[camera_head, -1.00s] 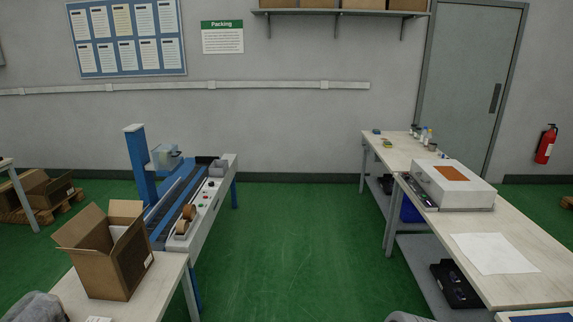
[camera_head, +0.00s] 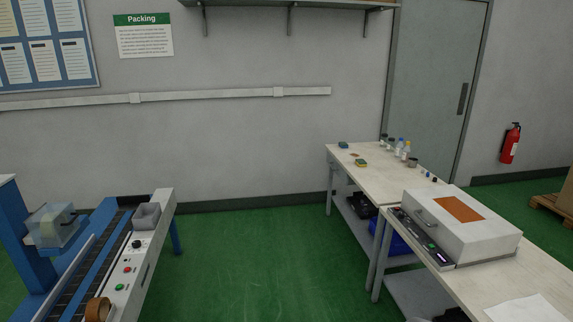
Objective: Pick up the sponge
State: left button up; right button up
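A small yellow-and-dark item that looks like the sponge (camera_head: 361,162) lies on the far table (camera_head: 375,180) at the right, near its left edge. A small dark blue-grey item (camera_head: 343,145) lies behind it, close to the table's far left corner. Both are too small to make out well. Neither of my grippers shows in the head view now.
Several small bottles (camera_head: 401,149) and a dark cup (camera_head: 412,162) stand on the far table's right side. A white machine (camera_head: 460,226) sits on the nearer table. A blue conveyor machine (camera_head: 88,260) stands at the left. The green floor (camera_head: 260,265) between is clear.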

aim_at(361, 163)
jog(key=z, duration=0.2)
jog(key=i, duration=2)
jog(key=z, duration=0.4)
jog(key=i, duration=1.2)
jog(key=z, duration=0.25)
